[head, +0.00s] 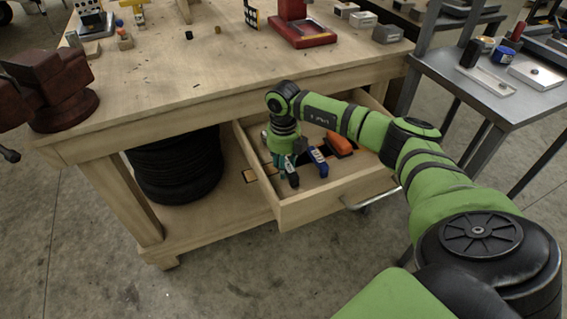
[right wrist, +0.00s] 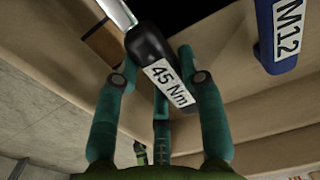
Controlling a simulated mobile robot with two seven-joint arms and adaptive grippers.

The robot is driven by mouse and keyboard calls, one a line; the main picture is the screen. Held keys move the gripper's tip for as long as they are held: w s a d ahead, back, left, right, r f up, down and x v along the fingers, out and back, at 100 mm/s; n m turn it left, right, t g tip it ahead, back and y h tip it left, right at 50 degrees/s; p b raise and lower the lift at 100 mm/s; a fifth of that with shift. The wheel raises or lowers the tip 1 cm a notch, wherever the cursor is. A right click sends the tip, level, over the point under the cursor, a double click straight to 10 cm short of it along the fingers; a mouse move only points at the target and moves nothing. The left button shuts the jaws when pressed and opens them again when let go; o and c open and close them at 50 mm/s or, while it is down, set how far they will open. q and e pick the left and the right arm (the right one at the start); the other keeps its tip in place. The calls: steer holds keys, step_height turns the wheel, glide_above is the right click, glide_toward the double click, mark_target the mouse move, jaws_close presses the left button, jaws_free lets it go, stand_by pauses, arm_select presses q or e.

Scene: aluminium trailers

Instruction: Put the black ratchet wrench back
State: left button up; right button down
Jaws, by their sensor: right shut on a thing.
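The black ratchet wrench (right wrist: 148,42) has a black handle with a white "45 Nm" label and a bright metal shaft. In the right wrist view it lies between the teal fingers of my right gripper (right wrist: 157,66), which is shut on its handle. In the head view my right gripper (head: 281,161) points down into the open drawer (head: 335,199), near its left wall. Most of the wrench is hidden there by the gripper and arm. I cannot tell whether the wrench touches the drawer floor. My left gripper is not in view.
A blue tool labelled "M12" (right wrist: 279,38) lies right of the wrench. An orange-handled tool (head: 339,144) lies deeper in the drawer. The wooden workbench (head: 180,80) is above, with a red vise (head: 55,85) at left. Black tires (head: 175,165) sit below; a metal table stands right.

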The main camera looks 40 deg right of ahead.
steer(key=shift+f+b, duration=0.3)
steer(key=shift+f, duration=0.1)
steer(key=c, duration=0.7)
jaws_free()
steer(key=shift+f, duration=0.1)
